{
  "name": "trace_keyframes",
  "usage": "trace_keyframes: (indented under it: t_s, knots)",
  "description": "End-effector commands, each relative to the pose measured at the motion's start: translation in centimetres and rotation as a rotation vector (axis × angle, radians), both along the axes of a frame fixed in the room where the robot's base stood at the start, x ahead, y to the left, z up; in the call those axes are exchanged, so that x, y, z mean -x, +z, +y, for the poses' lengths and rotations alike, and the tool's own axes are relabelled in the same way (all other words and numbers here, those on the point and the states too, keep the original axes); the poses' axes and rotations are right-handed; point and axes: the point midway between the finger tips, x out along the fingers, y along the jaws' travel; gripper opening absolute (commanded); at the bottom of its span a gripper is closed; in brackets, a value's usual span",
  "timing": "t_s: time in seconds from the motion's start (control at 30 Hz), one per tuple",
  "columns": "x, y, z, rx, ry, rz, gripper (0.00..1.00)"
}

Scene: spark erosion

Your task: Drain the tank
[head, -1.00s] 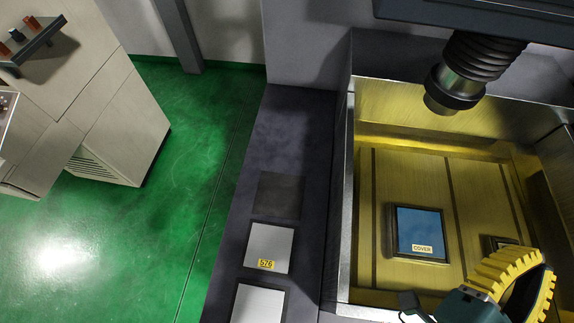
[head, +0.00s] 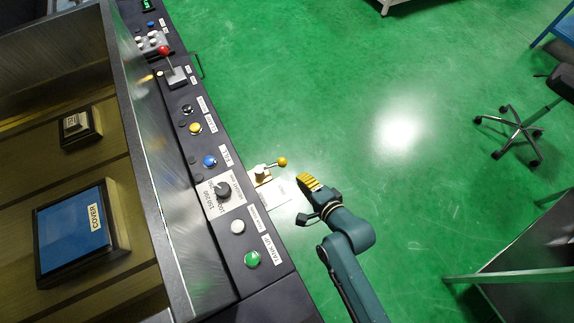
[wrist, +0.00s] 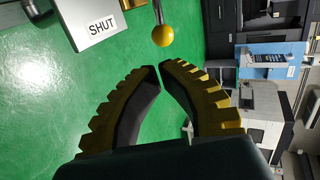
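A lever with a yellow ball knob (head: 282,162) sticks out from the front of the machine's control panel in the head view. In the wrist view the same knob (wrist: 162,36) hangs just beyond my fingertips, apart from them. A white plate marked SHUT (wrist: 103,30) is beside it, upper left. My gripper (head: 308,181) is to the lower right of the lever, over the green floor. In the wrist view my yellow-ribbed fingers (wrist: 160,67) nearly meet at the tips, with nothing between them. The tank (head: 150,150) shows its metal wall and yellowish floor at left.
The panel carries a green TANK UP button (head: 252,259), a white button (head: 238,226), a dial (head: 222,192), a blue button (head: 209,161) and a red-knobbed lever (head: 163,50). A stool (head: 520,125) stands far right. The floor between is clear.

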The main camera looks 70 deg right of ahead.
Motion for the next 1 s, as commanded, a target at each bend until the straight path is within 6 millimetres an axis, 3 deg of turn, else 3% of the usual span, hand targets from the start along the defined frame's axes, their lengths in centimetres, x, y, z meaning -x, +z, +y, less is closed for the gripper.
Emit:
trace_keyframes:
  t_s: [0.2,0.4,0.8,1.0]
  knots:
    - [-3.4,-2.4,-2.8,0.002,0.002,0.001,0.0]
    - [-5.2,-3.3,-4.3,0.001,0.002,0.001,0.0]
    - [-5.5,-3.3,-4.6,0.001,0.002,0.002,0.0]
    - [-6.6,-3.6,-6.0,0.0,0.001,0.003,0.0]
